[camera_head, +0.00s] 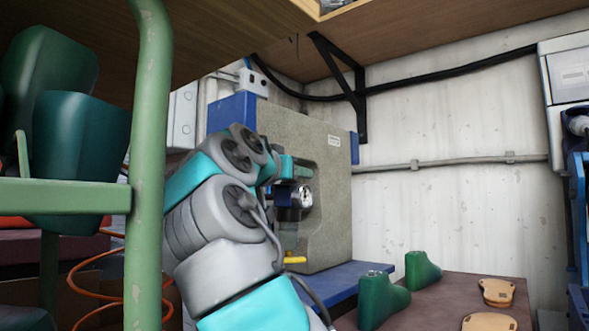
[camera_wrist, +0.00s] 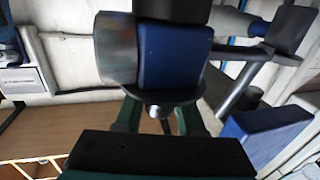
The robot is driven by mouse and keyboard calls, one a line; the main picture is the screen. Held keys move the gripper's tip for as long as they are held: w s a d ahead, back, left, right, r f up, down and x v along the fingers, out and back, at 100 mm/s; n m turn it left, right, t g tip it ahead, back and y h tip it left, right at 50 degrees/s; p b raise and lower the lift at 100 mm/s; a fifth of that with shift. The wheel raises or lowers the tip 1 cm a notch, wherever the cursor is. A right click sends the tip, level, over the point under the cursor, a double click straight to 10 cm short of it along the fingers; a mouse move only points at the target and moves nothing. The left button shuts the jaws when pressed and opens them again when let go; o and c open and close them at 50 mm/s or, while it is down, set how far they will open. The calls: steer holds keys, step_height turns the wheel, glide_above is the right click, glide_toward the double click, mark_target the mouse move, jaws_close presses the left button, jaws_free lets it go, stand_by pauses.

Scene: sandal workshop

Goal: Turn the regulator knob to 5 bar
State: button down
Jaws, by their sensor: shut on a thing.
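The regulator (camera_head: 284,196) is a small blue and dark unit on the front of a beige cabinet. Its round gauge (camera_head: 304,197) has a pale face, too small to read. My gripper (camera_head: 288,168) is at the top of the regulator, reached from the left.
The beige cabinet (camera_head: 331,195) stands on a blue base (camera_head: 342,281) against the wall. A yellow handle (camera_head: 295,260) is below the regulator. Green shoe lasts (camera_head: 384,300) and tan soles (camera_head: 496,292) lie to the right. A green post (camera_head: 150,150) is close on the left; a wooden shelf (camera_head: 205,35) hangs overhead.

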steer(key=shift+s+d+r+m+g+h+p, duration=0.15)
steer(key=shift+m+g+h+p, duration=0.25)
steer(key=shift+m+h+p, duration=0.3)
steer(key=c, duration=0.5)
jaws_free()
steer(key=shift+f+b, duration=0.25)
steer(key=shift+b, duration=0.05)
steer(key=n+t+y+b, duration=0.1)
steer(key=n+y+b, duration=0.1)
steer(key=a+n+t+y+b, duration=0.1)
steer(key=y+b, duration=0.1)
steer(key=y, duration=0.1)
steer(key=shift+w+n, duration=0.2)
steer(key=shift+n, duration=0.2)
steer(key=shift+b, duration=0.3)
